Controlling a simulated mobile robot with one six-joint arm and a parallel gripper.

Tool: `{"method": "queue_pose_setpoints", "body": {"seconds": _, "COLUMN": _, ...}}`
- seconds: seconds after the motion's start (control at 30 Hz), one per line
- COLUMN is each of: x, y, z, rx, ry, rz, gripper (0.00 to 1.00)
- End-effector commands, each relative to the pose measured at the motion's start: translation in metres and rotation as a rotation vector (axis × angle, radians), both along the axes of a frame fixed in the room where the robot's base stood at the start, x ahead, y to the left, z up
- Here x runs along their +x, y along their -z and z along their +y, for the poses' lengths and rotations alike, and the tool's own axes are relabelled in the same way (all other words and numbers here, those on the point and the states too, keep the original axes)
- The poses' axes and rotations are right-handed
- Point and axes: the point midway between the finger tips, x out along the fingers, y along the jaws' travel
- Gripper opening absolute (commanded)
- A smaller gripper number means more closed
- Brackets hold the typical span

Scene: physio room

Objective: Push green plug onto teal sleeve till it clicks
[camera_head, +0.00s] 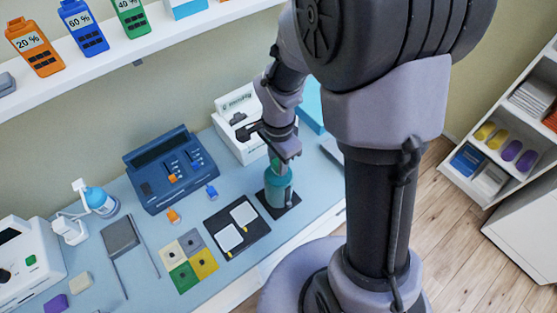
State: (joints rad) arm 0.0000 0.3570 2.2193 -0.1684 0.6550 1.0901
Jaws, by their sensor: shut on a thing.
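The teal sleeve (278,190) stands upright on a small black base (292,203) near the front edge of the blue table. My gripper (283,155) is directly above it, pointing down. It is shut on a small green piece, the green plug (275,163), at the top of the sleeve. The plug is mostly hidden by the jaws. I cannot tell whether it is seated in the sleeve or only touching its top.
A dark blue case (171,168) and a white box (240,122) stand behind. A black tray (251,218) with white pads lies left of the sleeve, with coloured squares (188,262) beyond it. A shelf (135,58) runs above the table.

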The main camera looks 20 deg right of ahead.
Motion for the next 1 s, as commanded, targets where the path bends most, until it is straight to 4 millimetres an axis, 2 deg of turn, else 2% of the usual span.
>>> {"method": "queue_pose_setpoints", "body": {"seconds": 1.0, "x": 0.000, "y": 0.016, "z": 0.000, "rx": 0.000, "ry": 0.000, "rz": 0.000, "gripper": 0.03}}
